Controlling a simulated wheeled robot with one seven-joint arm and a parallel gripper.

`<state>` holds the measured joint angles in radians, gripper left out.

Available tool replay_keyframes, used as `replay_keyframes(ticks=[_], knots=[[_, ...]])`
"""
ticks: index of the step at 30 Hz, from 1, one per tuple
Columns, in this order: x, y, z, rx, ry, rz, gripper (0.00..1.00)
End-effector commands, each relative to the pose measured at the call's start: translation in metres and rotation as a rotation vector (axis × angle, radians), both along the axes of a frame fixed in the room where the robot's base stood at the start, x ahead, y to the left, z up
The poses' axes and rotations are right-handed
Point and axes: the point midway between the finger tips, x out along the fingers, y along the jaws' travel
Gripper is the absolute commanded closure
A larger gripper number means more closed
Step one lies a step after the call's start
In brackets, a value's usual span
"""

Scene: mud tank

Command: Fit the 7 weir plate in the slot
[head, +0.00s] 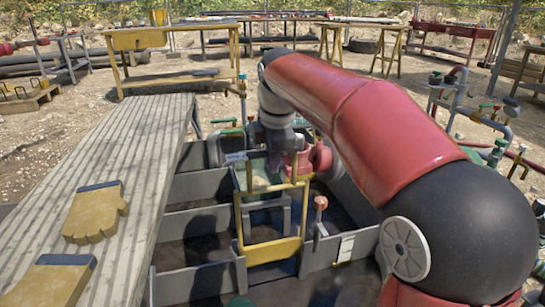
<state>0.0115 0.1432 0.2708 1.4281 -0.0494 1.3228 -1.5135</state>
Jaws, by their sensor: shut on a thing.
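My gripper (273,156) points down over the tank, below the grey wrist of my arm. It is shut on what looks like the weir plate (257,176), a pale greenish panel at the top of the yellow frame (270,251). The fingertips are small and partly hidden, and no number can be read. The yellow frame stands upright among the grey tank walls. A grey piece with a notch (267,213) shows inside the frame. I cannot tell whether the plate touches the frame or sits in a slot.
Grey walls (195,222) divide the tank into dark compartments. A red-topped handle (320,203) stands right of the frame. Yellow gloves (94,212) lie on the plank walkway (137,160) at left. Red and green pipework surrounds the tank's far end. Tables stand behind.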

Motion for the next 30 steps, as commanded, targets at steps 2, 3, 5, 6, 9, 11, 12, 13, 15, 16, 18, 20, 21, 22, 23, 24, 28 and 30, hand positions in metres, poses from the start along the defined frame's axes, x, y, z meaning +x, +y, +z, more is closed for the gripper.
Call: replay_keyframes(ticks=[2, 3, 5, 6, 9, 11, 12, 13, 15, 16, 18, 20, 21, 22, 23, 24, 28, 30], knots=[[0.000, 0.000, 0.001, 0.000, -0.002, 0.000, 1.00], [0.000, 0.000, 0.001, 0.000, -0.002, 0.000, 1.00], [0.000, 0.000, 0.001, 0.000, -0.002, 0.000, 1.00], [0.000, 0.000, 0.001, 0.000, -0.002, 0.000, 1.00], [0.000, 0.000, -0.001, 0.000, -0.001, 0.000, 1.00], [0.000, 0.000, -0.005, 0.000, -0.001, 0.000, 1.00], [0.000, 0.000, -0.008, 0.000, -0.001, 0.000, 1.00], [0.000, 0.000, -0.010, 0.000, -0.001, 0.000, 1.00], [0.000, 0.000, -0.015, 0.000, -0.001, 0.000, 1.00], [0.000, 0.000, -0.018, 0.000, -0.001, 0.000, 1.00], [0.000, 0.000, -0.022, 0.000, -0.001, 0.000, 1.00], [0.000, 0.000, -0.027, 0.000, -0.001, 0.000, 1.00], [0.000, 0.000, -0.030, 0.000, -0.001, 0.000, 1.00], [0.000, 0.000, -0.032, 0.000, -0.001, 0.000, 1.00], [0.000, 0.000, -0.034, 0.000, -0.001, 0.000, 1.00], [0.000, 0.000, -0.037, 0.000, -0.001, 0.000, 1.00], [0.000, 0.000, -0.046, 0.000, -0.001, 0.000, 1.00], [0.000, 0.000, -0.050, 0.000, -0.001, 0.000, 1.00]])
